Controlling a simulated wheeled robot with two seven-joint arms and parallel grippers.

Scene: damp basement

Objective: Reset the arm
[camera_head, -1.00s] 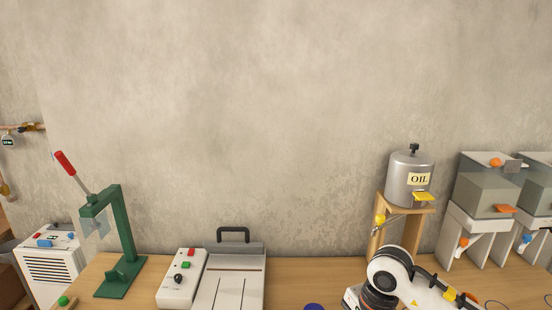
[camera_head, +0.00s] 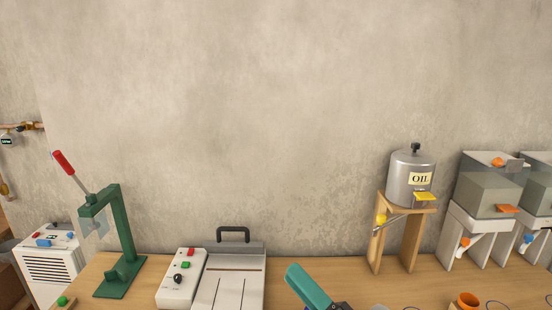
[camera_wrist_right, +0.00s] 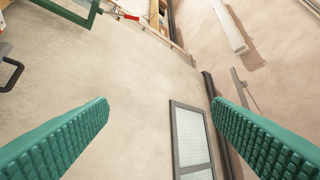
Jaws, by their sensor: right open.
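My right gripper (camera_head: 308,287) shows at the bottom edge of the head view, as a teal finger raised in front of the table, right of the grey press plate. In the right wrist view its two ribbed teal fingers (camera_wrist_right: 160,106) stand wide apart with nothing between them. That view looks past them to a plain wall and a framed window or door. Most of my right arm is out of the head view. My left gripper is not in view.
On the wooden table (camera_head: 345,268) stand a green lever press (camera_head: 124,235), a white control box (camera_head: 181,279) beside a handled grey machine (camera_head: 235,275), an oil can (camera_head: 409,176) on a wooden stand and clear-sided dispensers (camera_head: 485,185). An orange cup (camera_head: 466,301) is at the front right.

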